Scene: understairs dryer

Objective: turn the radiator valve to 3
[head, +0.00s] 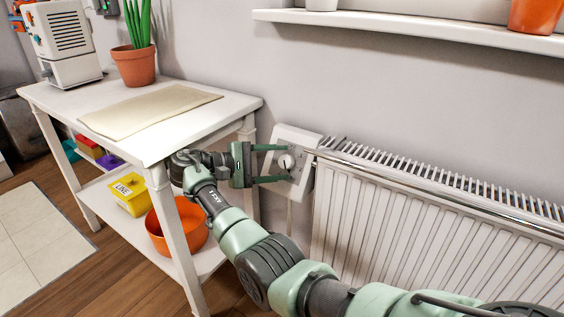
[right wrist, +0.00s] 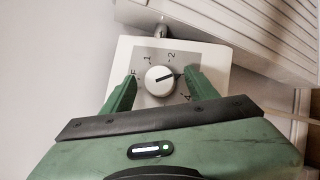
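The radiator valve is a white box (head: 296,137) on the wall at the radiator's left end, with a round pale knob (head: 286,161). In the right wrist view the knob (right wrist: 158,82) sits on a grey dial plate marked F, 1, 2 and 4. Its dark pointer line aims right and slightly up, past the 2, toward my right finger. The 3 mark cannot be seen; that finger covers part of the dial there. My right gripper (head: 277,164) is open, its green fingers on either side of the knob (right wrist: 158,88), with visible gaps. My left gripper is not in view.
The white radiator (head: 420,235) stands right of the valve. A white table (head: 215,120) with a cloth (head: 150,110) and potted plant (head: 135,65) is at left. Its lower shelf holds an orange bowl (head: 185,238) and yellow box (head: 130,195). A shelf (head: 420,28) hangs above.

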